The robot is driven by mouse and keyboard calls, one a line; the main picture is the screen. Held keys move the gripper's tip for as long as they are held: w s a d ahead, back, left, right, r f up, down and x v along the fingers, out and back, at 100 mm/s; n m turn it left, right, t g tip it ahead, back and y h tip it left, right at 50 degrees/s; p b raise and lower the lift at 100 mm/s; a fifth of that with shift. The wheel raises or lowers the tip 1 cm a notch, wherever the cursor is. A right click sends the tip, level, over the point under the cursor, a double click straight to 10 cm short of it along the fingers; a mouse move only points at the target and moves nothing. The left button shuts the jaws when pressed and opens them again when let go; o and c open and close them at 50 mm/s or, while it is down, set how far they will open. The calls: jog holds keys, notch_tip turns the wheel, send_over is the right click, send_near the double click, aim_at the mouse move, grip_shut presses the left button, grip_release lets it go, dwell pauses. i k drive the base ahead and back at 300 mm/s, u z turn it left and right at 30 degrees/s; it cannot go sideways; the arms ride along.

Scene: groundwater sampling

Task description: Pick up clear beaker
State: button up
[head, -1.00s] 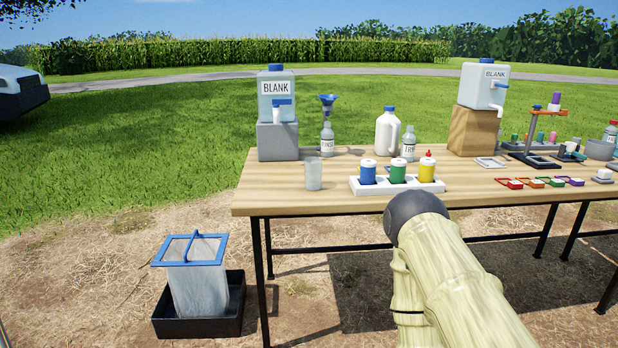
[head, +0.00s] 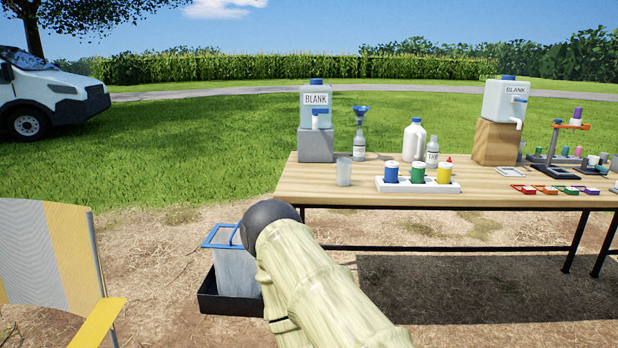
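The clear beaker (head: 344,172) stands upright near the left front of the wooden table (head: 465,198). It looks empty. My arm comes up from the bottom of the head view, left of and in front of the beaker, with a dark rounded part at its upper end. My gripper cannot be made out in the head view.
A white rack (head: 384,186) with blue, green and yellow bottles stands right of the beaker. Behind are a BLANK jug (head: 315,105) on a grey block (head: 315,145) and a funnel bottle (head: 359,145). A blue-rimmed bin (head: 236,270) and a striped chair (head: 45,250) stand left.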

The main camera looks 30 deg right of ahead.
aim_at(344, 164)
jog(key=z, duration=0.05)
jog(key=i, duration=0.95)
jog(key=z, duration=0.4)
